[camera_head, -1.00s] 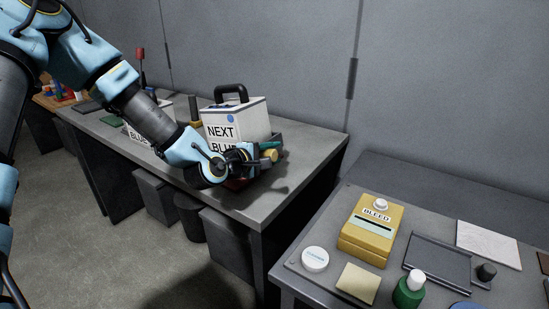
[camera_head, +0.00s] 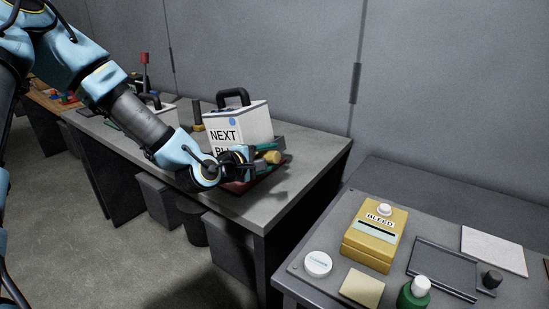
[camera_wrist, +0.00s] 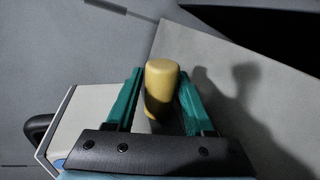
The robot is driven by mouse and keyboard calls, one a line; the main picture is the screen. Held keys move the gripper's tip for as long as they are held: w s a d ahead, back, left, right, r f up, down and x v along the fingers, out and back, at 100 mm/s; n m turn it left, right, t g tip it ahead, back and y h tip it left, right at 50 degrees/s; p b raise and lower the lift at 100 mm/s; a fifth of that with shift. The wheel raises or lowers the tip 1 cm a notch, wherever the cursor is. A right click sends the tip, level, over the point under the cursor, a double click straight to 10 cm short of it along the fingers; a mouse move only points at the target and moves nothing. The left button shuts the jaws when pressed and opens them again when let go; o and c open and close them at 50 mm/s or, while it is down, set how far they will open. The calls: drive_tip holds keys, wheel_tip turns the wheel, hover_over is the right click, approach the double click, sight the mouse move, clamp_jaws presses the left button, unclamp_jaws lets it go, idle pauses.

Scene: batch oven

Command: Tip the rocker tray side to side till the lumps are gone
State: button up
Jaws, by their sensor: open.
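A tan, rounded peg-like handle (camera_wrist: 160,88) stands between the two green fingers of my gripper (camera_wrist: 159,96) in the wrist view. The fingers are open on either side of it, and dark gaps show beside it. In the head view, my gripper (camera_head: 264,149) is at the right of the workbench, in front of the white box, with the tan handle (camera_head: 273,157) at its tip. A dark red tray-like piece (camera_head: 235,187) shows under the gripper; it may be the rocker tray, mostly hidden by my arm. No lumps can be made out.
A white box (camera_head: 250,120) marked NEXT stands close behind my gripper. The grey bench (camera_head: 290,187) is bare towards its right end. A nearer table holds a yellow BLEED box (camera_head: 372,236), a white round tub (camera_head: 318,264) and a green bottle (camera_head: 411,298).

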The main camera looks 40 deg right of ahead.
drive_tip(key=b+v, duration=0.1)
drive_tip(key=v, duration=0.7)
drive_tip(key=shift+a, duration=0.35)
